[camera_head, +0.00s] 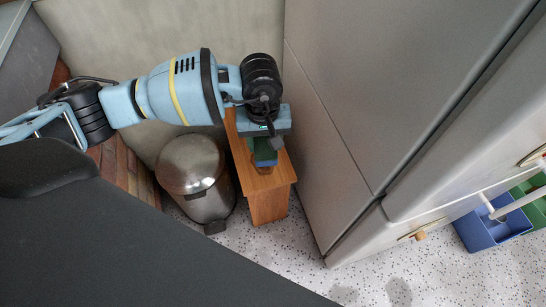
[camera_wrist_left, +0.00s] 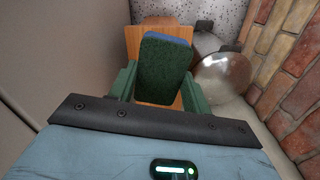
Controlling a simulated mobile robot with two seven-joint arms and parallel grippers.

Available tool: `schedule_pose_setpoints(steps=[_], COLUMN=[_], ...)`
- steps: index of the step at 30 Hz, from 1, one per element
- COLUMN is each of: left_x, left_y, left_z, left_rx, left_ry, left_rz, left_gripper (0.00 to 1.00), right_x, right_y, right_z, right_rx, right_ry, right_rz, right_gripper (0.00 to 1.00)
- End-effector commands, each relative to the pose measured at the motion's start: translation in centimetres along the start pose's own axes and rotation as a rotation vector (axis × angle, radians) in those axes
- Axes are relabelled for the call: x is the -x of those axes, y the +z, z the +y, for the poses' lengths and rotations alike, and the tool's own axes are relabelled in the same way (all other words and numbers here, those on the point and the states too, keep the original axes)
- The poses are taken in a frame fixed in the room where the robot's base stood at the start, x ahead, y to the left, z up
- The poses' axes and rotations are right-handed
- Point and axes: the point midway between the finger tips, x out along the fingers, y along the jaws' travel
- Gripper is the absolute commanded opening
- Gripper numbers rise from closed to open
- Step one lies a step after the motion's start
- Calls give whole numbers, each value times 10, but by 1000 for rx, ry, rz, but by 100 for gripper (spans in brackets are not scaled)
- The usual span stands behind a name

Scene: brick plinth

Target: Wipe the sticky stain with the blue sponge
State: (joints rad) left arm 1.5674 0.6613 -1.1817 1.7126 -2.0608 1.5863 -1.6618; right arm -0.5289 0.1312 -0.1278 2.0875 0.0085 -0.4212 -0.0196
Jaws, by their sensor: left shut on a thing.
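My left gripper (camera_head: 264,147) is shut on the blue sponge (camera_head: 265,163), over the top of a small wooden bench (camera_head: 268,180). In the left wrist view the sponge (camera_wrist_left: 164,72) sits between the green fingers of the gripper (camera_wrist_left: 158,88). Its dark green scouring face is towards that camera and a blue edge shows at its far end. I cannot tell whether the sponge touches the wood. No stain shows on the bare parts of the bench top; the part under the sponge and gripper is hidden. My right gripper is not in view.
A metal pedal bin (camera_head: 195,180) stands close to the left of the bench, by a brick plinth (camera_head: 112,165). A large grey fridge (camera_head: 345,90) stands close on the right. Grey smudges (camera_head: 400,291) mark the speckled floor. A blue crate (camera_head: 485,232) is at far right.

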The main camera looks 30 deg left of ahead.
Motion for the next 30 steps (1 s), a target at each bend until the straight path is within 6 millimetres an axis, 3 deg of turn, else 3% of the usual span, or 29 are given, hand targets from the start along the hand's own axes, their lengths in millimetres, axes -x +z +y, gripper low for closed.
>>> schedule_pose_setpoints(steps=[1, 8, 20, 30], left_x=[-28, -74, -84, -110], left_y=[-4, -21, -26, -28], left_z=[3, 10, 12, 14], left_rx=[28, 116, 137, 126], left_ry=[-6, -14, -15, -17], left_rz=[-7, -2, 3, -1], left_gripper=[30, 30, 30, 30], right_x=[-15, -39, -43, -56], right_y=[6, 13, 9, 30], right_z=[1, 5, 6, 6], right_rx=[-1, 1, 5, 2], right_ry=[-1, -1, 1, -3], right_rz=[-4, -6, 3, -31], right_gripper=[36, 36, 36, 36])
